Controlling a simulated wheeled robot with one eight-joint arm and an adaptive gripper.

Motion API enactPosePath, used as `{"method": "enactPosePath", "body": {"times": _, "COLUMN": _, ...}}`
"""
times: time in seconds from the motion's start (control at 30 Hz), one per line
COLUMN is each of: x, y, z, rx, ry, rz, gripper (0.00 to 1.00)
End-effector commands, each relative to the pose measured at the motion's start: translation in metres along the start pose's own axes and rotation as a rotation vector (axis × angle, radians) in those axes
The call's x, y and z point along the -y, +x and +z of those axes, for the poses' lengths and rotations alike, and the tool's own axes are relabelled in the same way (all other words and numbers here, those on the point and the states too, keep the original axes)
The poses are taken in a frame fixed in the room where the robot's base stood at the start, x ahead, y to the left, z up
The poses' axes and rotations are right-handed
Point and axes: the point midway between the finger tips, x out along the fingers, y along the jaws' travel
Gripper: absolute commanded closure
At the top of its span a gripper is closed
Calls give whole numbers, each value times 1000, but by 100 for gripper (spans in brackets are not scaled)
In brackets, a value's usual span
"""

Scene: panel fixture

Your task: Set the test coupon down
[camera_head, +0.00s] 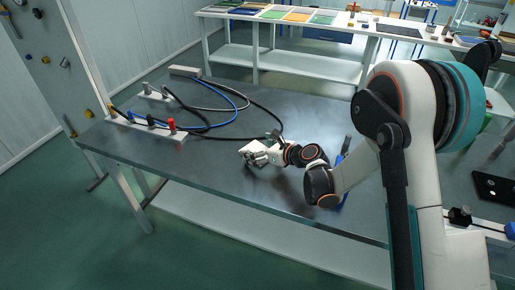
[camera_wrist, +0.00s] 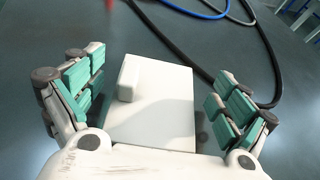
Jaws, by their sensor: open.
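The test coupon looks like a white square plate (camera_wrist: 165,105) with a small raised bar on its upper left part. In the wrist view it lies between the two teal-padded fingers of my gripper (camera_wrist: 155,95), which are spread wide with a gap on each side of it. Its near edge is hidden by my gripper's palm. It appears to lie flat on the dark tabletop (camera_wrist: 255,150). In the head view my gripper (camera_head: 254,155) is low over the middle of the table; the coupon cannot be clearly told apart from it there.
A black cable (camera_wrist: 245,80) runs just beyond and right of the coupon. Blue cable (camera_head: 238,97) and grey cable loops lie behind. A connector strip with black and red plugs (camera_head: 171,125) stands at the table's left. The table front is clear.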

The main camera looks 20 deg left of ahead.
Motion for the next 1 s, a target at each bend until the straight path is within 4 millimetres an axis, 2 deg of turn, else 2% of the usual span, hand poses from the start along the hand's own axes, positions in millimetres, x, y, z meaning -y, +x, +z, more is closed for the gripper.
{"method": "enactPosePath", "body": {"times": 0.17, "x": 1, "y": -28, "z": 2, "rx": -1, "ry": 2, "rz": -3, "gripper": 5}}
{"method": "enactPosePath", "body": {"times": 0.4, "x": 1, "y": -78, "z": 2, "rx": 0, "ry": 2, "rz": -3, "gripper": 5}}
{"method": "enactPosePath", "body": {"times": 0.6, "x": 1, "y": -108, "z": 1, "rx": -1, "ry": 1, "rz": -2, "gripper": 5}}
{"method": "enactPosePath", "body": {"times": 0.77, "x": 0, "y": -118, "z": 0, "rx": 0, "ry": 0, "rz": -1, "gripper": 5}}
{"method": "enactPosePath", "body": {"times": 1.0, "x": 0, "y": -120, "z": 0, "rx": -1, "ry": -3, "rz": -1, "gripper": 5}}
